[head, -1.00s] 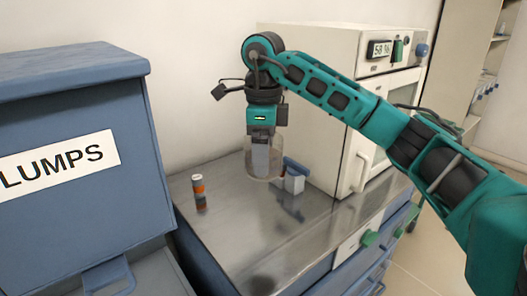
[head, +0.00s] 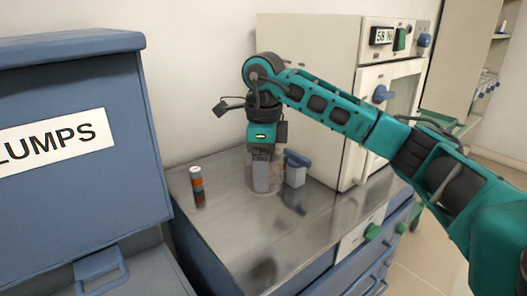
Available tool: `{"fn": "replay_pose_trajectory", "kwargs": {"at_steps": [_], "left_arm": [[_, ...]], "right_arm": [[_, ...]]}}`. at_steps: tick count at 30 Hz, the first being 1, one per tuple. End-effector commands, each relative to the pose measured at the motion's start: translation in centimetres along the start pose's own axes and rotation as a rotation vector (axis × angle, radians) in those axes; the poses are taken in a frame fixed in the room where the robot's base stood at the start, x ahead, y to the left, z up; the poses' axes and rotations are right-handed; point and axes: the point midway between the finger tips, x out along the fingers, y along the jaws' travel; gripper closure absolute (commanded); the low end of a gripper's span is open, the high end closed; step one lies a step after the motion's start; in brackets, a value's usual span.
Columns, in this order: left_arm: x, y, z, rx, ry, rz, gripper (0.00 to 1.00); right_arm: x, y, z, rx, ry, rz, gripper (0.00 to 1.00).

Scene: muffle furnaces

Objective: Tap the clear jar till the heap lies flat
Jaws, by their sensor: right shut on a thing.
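The clear jar (head: 249,176) is a faint, see-through vessel, upright, low over the steel counter top (head: 240,232). My right gripper (head: 261,178) comes down from above and is shut on it, with its grey fingers covering much of the jar. The jar's base is at or very near the counter; I cannot tell whether it touches. The heap inside cannot be made out. My left gripper is not in view.
A small grey container with a blue top (head: 296,170) stands close right of the jar. A white furnace (head: 320,75) is behind on the right, and a blue LUMPS bin (head: 75,165) is at left. The front counter is clear.

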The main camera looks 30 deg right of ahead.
Motion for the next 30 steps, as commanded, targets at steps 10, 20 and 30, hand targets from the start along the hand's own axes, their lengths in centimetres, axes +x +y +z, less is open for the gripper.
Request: {"fn": "replay_pose_trajectory", "kwargs": {"at_steps": [10, 20, 30], "left_arm": [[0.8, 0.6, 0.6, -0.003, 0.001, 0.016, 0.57], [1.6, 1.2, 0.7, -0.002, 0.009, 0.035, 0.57], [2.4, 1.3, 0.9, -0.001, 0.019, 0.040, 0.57]], "right_arm": [[3.1, 0.0, 0.0, 0.000, 0.000, 0.000, 0.41], [5.7, 0.0, 0.0, 0.000, 0.000, -0.001, 0.41], [8.4, 0.0, 0.0, -0.001, 0.001, 0.000, 0.41]]}}
